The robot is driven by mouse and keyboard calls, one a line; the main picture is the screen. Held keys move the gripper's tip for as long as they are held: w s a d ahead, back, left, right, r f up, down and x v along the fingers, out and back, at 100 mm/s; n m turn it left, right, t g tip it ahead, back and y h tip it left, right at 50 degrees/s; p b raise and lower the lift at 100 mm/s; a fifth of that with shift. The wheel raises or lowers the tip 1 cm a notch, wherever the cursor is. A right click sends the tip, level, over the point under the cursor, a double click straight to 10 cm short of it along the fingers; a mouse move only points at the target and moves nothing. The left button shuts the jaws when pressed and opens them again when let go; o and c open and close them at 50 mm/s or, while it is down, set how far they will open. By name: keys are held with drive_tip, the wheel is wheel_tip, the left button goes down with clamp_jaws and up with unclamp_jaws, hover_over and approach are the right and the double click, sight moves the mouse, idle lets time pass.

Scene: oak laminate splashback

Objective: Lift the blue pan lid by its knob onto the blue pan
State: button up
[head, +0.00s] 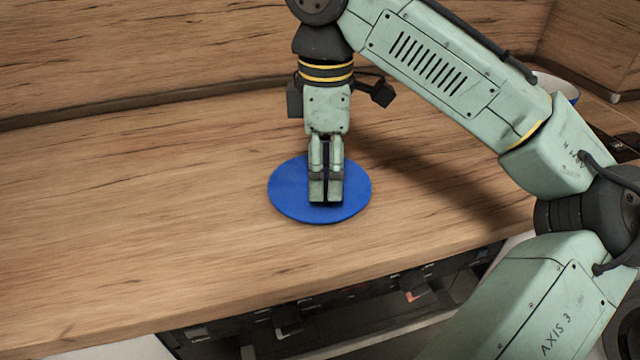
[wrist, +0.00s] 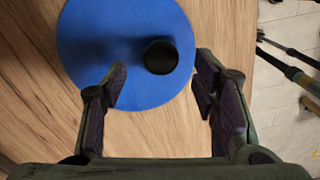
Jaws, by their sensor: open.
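The blue pan lid (head: 285,190) lies flat on the wooden worktop, a round blue disc. In the wrist view the lid (wrist: 90,40) shows its round black knob (wrist: 160,56), right of the lid's centre. My gripper (head: 325,196) points down over the lid and hides the knob in the head view. In the wrist view my gripper (wrist: 160,82) is open and empty, with the knob just beyond the gap between its fingertips. A round vessel (head: 571,91), pale inside with a blue side, is mostly hidden behind my arm; it may be the blue pan.
The worktop (head: 130,200) is clear to the left of the lid. The oak splashback (head: 150,50) rises behind. The worktop's front edge is just below the lid, with a dark appliance front (head: 350,305) under it. A dark surface (head: 627,146) lies at the far right.

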sight(326, 186)
drive_tip(key=shift+d+f, duration=0.1)
drive_tip(key=shift+f, duration=1.75)
drive_tip(key=shift+c, duration=0.6)
clamp_jaws()
